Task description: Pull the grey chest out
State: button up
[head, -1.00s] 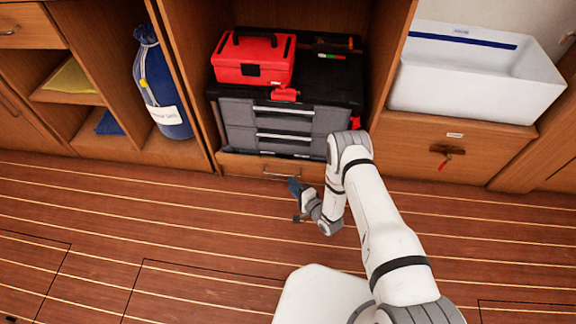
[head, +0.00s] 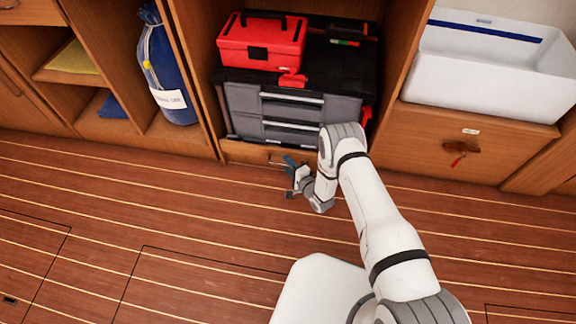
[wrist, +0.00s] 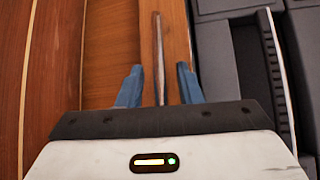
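The grey chest (head: 245,100) has a black top and two drawers with pale handle bars. It stands inside a wooden cabinet bay, above a low wooden front with a thin metal handle (wrist: 159,60). My gripper (head: 288,162) is at that low front, just below the chest. In the wrist view my gripper (wrist: 160,80) has its two blue fingers apart, one on each side of the metal handle, with gaps on both sides. The chest's grey front (wrist: 235,55) is to the right of the fingers. My arm hides the chest's lower right part.
A red toolbox (head: 262,40) and tools (head: 345,42) lie on the chest. A blue bag (head: 167,75) stands in the bay to the left. A white basin (head: 485,65) sits above a drawer (head: 435,145) with a red-tagged key. The plank floor (head: 150,220) in front is clear.

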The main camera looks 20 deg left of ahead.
jog(key=shift+c, duration=0.5)
jog(key=shift+s, duration=0.1)
grip_shut()
